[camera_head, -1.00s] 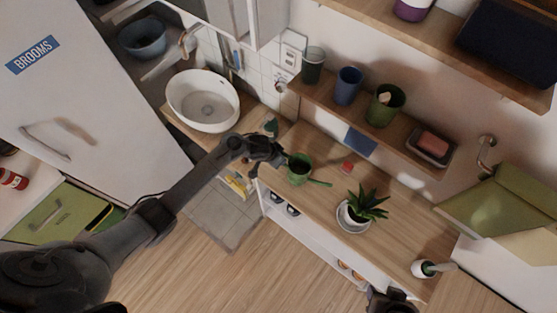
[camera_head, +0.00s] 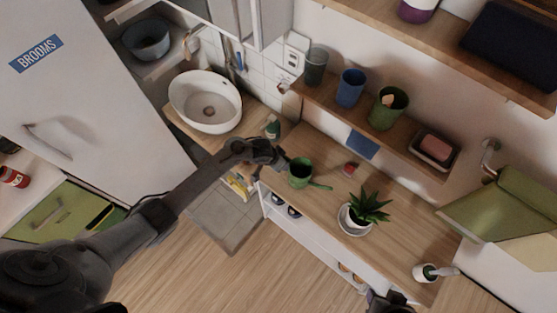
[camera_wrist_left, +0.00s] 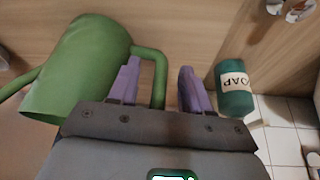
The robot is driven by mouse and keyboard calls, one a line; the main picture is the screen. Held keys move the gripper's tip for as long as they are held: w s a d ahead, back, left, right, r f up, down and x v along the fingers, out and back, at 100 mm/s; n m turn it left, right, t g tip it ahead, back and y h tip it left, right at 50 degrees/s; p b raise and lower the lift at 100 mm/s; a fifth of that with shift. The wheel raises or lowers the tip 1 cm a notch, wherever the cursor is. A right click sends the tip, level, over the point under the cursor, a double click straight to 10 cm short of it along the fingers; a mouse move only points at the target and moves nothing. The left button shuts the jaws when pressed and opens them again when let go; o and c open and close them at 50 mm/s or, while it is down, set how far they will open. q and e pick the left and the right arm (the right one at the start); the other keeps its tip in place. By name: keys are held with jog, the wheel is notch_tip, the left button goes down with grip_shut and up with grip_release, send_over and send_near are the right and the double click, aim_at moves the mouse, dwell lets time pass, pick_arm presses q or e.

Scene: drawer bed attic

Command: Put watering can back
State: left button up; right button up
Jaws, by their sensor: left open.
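The green watering can (camera_head: 299,174) stands on the wooden counter, its spout pointing right in the head view. In the left wrist view the can (camera_wrist_left: 80,65) fills the upper left, with its handle (camera_wrist_left: 159,75) on the near side. My left gripper (camera_head: 284,161) is beside the can on the handle side. Its purple fingers (camera_wrist_left: 160,88) are open, and the handle's upright bar shows between them, not gripped. My right gripper (camera_head: 388,300) shows only partly at the bottom edge of the head view; its fingers are not clear.
A soap bottle (camera_head: 272,129) stands close behind my left gripper and right of its fingers in the wrist view (camera_wrist_left: 235,92). A potted plant (camera_head: 364,210) and a small red item (camera_head: 350,169) are on the counter. A shelf (camera_head: 400,139) holds several cups.

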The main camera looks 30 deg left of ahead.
pick_arm(q)
jog(key=p+v, duration=0.4)
jog(key=v, duration=0.8)
jog(key=s+d+r+n, duration=0.1)
jog(key=s+r, duration=0.3)
jog(key=s, duration=0.7)
jog(key=s+d+r+n+y, duration=0.1)
jog(key=s+r, duration=0.4)
jog(key=s, duration=0.7)
jog(key=shift+r+g+y, duration=0.3)
jog(key=shift+g, duration=0.1)
notch_tip(320, 180, up, 10)
jog(key=p, duration=1)
jog(key=shift+r, duration=0.2)
